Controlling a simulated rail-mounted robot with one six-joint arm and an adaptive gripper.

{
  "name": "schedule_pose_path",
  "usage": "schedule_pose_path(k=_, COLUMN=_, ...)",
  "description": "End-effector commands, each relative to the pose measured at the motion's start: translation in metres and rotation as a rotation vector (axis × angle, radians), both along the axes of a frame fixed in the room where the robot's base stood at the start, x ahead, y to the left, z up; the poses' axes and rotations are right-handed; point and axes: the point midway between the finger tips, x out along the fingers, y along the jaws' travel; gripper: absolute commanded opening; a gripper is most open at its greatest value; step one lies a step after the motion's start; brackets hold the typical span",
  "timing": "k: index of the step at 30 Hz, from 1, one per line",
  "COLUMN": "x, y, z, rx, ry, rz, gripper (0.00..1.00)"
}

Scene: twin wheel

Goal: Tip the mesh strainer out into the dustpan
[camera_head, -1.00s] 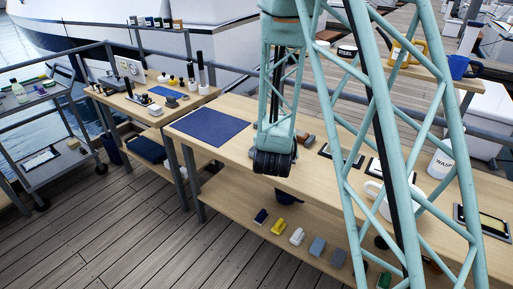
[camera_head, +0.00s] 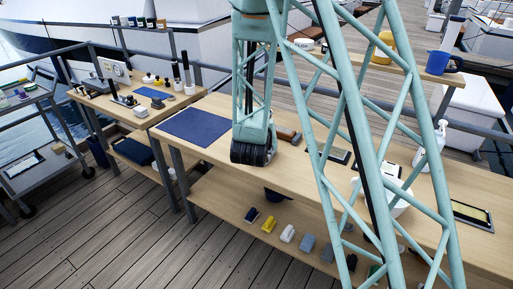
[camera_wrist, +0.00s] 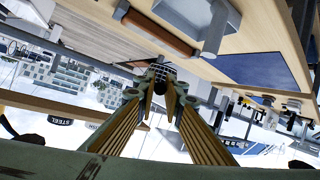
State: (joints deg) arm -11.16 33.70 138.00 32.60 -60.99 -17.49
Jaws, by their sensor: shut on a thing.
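In the wrist view my gripper (camera_wrist: 161,88) has its two ribbed fingers converged on a small dark piece with a grid-like pattern, likely part of the mesh strainer (camera_wrist: 164,69). Most of the strainer is hidden, and I cannot tell its tilt or contents. A grey tray-shaped thing, likely the dustpan (camera_wrist: 232,14), lies on the wooden bench at the top of the wrist view, apart from the fingers. A brown cylindrical handle (camera_wrist: 150,31) lies beside it. In the head view my arm hides the gripper and strainer; a brown piece (camera_head: 288,134) shows beside the arm.
The bench (camera_head: 215,105) holds a blue mat (camera_head: 196,124), a white bowl-like vessel (camera_head: 397,198), a white pump bottle (camera_head: 428,150) and dark-framed trays (camera_head: 470,214). Several small blocks (camera_head: 287,233) sit on its lower shelf. A raised shelf behind holds a blue mug (camera_head: 438,62).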

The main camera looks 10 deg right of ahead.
Motion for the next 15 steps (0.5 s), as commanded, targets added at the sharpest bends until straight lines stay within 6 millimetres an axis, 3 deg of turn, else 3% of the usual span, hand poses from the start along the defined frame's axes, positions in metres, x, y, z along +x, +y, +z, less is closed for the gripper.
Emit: schedule_pose_path(k=15, x=0.099, y=-0.013, z=0.042, rx=0.001, ry=-0.008, rz=-0.232, gripper=0.0)
